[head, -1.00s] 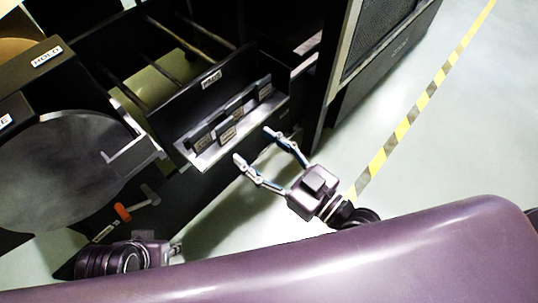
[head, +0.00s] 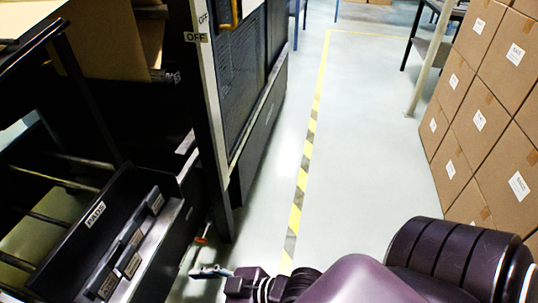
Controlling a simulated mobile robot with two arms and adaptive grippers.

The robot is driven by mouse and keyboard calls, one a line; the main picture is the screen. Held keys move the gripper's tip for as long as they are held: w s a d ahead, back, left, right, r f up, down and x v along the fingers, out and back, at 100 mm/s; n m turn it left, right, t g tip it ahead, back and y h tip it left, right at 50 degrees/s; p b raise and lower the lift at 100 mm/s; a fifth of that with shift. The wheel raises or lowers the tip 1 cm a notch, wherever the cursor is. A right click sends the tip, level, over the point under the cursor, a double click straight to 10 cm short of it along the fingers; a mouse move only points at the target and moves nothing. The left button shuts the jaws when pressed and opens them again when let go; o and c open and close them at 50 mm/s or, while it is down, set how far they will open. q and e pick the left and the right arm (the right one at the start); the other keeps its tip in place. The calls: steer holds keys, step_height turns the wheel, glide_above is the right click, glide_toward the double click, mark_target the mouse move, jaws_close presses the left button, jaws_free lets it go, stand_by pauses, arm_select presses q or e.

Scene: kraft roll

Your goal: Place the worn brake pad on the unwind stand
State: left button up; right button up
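Several dark brake pads (head: 131,238) with small pale labels stand in a row in a black holder marked PADS (head: 68,232) at the lower left. I cannot tell which pad is worn. The holder is on a dark frame with metal bars, which may be the unwind stand; I cannot tell for sure. My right gripper (head: 207,271) is at the bottom, right of the holder and apart from the pads. Only its pale fingers show edge-on, so their opening is unclear. I see no pad in it. My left gripper is out of view.
A tall black machine cabinet (head: 243,95) with an OFF label stands beyond the holder. Yellow-black floor tape (head: 301,185) runs along open pale floor. Stacked cardboard boxes (head: 492,110) line the right side. A table (head: 437,47) stands at the back right.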

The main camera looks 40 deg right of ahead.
steer(key=s+d+f+m+g+h, duration=0.3)
steer(key=s+d+f, duration=0.1)
steer(key=d, duration=0.3)
steer(key=s+d+f+m+g+h, duration=0.2)
steer(key=s+d+f+g+h, duration=0.1)
steer(key=d, duration=0.4)
steer(key=shift+s+f+m+h, duration=0.4)
steer(key=shift+s+f+h, duration=0.1)
steer(key=shift+s+h, duration=0.4)
